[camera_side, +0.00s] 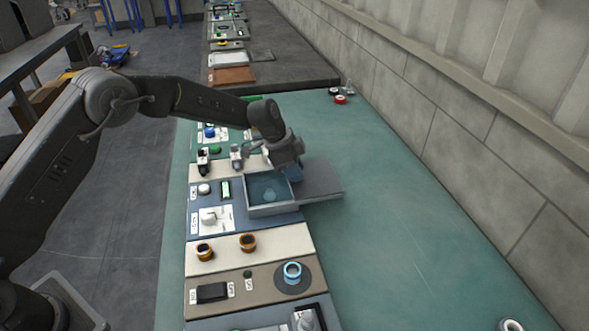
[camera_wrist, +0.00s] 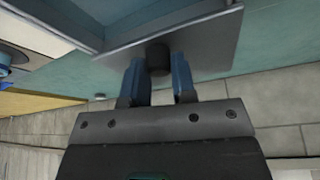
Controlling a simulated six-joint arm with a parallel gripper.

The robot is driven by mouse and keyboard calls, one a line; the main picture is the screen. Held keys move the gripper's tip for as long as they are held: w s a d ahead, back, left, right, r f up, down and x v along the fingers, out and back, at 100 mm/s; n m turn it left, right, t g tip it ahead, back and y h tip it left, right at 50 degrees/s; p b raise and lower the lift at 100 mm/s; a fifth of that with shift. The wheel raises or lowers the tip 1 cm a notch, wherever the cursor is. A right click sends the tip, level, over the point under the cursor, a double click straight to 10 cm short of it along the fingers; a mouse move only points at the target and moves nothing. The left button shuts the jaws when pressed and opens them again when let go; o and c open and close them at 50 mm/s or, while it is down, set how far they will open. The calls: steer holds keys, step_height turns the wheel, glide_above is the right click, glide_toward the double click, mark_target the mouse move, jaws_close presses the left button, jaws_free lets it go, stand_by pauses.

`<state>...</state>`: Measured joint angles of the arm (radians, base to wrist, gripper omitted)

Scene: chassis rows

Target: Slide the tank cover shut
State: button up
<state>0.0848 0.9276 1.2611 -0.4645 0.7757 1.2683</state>
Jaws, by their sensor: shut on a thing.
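The tank (camera_side: 272,210) is a grey open-topped box with a teal inside, and most of its opening shows. Its flat grey cover (camera_side: 322,180) sticks out to the right of the tank, over the green bench. In the wrist view the cover (camera_wrist: 212,40) shows as a grey plate beside the tank wall (camera_wrist: 50,22). A dark round knob (camera_wrist: 157,56) stands on the cover. My gripper (camera_wrist: 158,78) has its two blue fingers on either side of the knob and is shut on it. In the side view my gripper (camera_side: 291,172) hides the knob.
Panels with switches, knobs and labels line the bench in front of and behind the tank. A light-blue ring (camera_side: 292,272) sits on a dark disc nearby. The green bench top (camera_side: 400,240) right of the cover is clear. A block wall (camera_side: 450,130) runs along the right.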

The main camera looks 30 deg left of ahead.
jaws_close()
steer(key=s+a, duration=0.8)
steer(key=shift+s+a, duration=0.2)
steer(key=shift+a, duration=0.05)
steer(key=shift+o, duration=2.1)
jaws_free()
steer(key=shift+a, duration=0.1)
steer(key=o, duration=0.3)
steer(key=v, duration=1.3)
steer(key=shift+r, duration=0.45)
